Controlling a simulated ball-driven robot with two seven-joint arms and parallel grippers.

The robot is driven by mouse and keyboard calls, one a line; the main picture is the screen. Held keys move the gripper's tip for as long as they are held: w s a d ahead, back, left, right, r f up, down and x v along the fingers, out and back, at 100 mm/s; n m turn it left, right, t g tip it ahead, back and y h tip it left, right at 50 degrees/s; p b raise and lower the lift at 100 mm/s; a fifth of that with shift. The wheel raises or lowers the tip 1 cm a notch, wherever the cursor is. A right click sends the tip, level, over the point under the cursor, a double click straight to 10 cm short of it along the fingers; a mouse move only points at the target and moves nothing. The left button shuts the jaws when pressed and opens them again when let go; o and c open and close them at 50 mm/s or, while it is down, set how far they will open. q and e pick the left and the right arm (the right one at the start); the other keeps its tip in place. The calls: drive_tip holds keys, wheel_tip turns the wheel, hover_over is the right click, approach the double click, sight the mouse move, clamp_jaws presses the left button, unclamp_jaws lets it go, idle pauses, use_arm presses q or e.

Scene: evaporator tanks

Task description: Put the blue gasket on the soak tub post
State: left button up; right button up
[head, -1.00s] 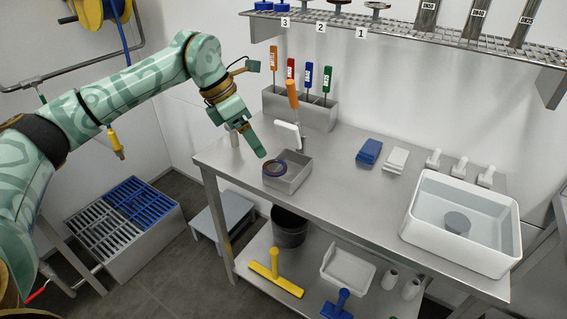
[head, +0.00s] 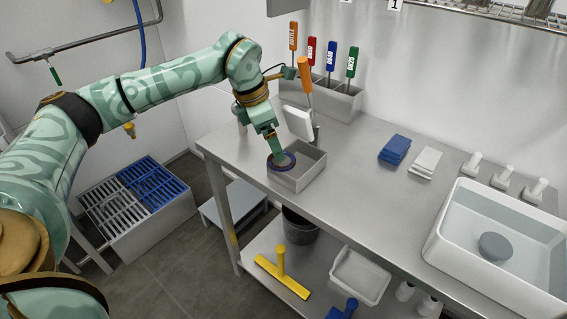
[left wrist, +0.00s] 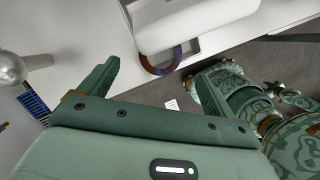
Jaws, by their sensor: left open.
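A ring (head: 283,168), dark blue with brown parts, is at the left end of a small open steel tray (head: 301,178) on the bench. It also shows in the left wrist view (left wrist: 148,66), partly hidden; I cannot tell whether it is one ring or two. My left gripper (head: 278,156) is open, pointing down just above the ring, with no clear grip on it. Its spread fingers also show in the left wrist view (left wrist: 155,78). The white soak tub (head: 458,236) stands at the right, with a short round grey post (head: 495,246) inside. My right gripper is out of view.
Behind is a steel holder (head: 345,103) with several coloured handles. Blue pads (head: 394,149) and white pads (head: 426,163) lie before the tub.

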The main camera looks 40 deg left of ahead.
use_arm(q)
drive_tip(key=b+x, duration=0.2)
drive_tip(key=x, duration=0.3)
drive_tip(key=shift+w+d+f, duration=0.1)
drive_tip(key=shift+f, duration=0.2)
drive_tip(key=shift+r, duration=0.15)
drive_tip(key=shift+c, duration=0.9)
drive_tip(key=c, duration=0.9)
